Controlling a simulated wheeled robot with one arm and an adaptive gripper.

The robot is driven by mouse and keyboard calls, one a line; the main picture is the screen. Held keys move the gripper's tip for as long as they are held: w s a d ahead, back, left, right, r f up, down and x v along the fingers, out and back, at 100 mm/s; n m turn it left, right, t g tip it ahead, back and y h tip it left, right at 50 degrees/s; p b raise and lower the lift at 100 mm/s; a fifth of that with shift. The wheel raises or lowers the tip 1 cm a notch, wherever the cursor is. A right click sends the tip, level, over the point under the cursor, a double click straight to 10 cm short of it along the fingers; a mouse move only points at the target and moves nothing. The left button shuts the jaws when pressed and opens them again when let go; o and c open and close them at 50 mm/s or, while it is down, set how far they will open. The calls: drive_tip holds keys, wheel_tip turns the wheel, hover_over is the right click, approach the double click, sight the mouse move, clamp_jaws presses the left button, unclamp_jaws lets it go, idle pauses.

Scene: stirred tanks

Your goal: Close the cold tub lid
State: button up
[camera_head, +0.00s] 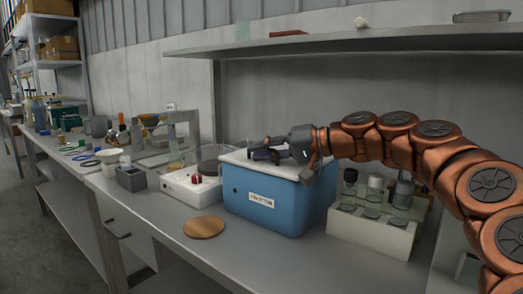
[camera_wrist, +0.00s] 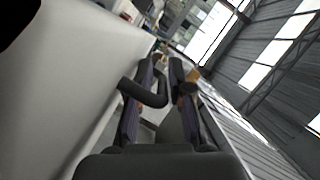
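The cold tub is a blue box (camera_head: 262,205) with a white label on its front, standing on the grey bench. Its white lid (camera_head: 240,159) lies across the top and looks flat; a small gap at the far edge could not be made out. My gripper (camera_head: 262,153) reaches in from the right, low over the lid. In the wrist view, a dark bent handle (camera_wrist: 152,98) runs from the white lid surface (camera_wrist: 75,75) to between my two fingers (camera_wrist: 166,64). The fingers stand on both sides of it, with a narrow gap between the tips. Whether they grip it is unclear.
A rack (camera_head: 372,232) with several capped bottles stands right of the tub, under my arm. A white stirrer device (camera_head: 192,187) stands close on the left. A round wooden disc (camera_head: 204,227) lies in front. A shelf (camera_head: 350,40) overhangs behind.

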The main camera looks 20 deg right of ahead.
drive_tip(key=shift+d, duration=0.1)
drive_tip(key=v, duration=1.2)
drive_tip(key=shift+s, duration=0.1)
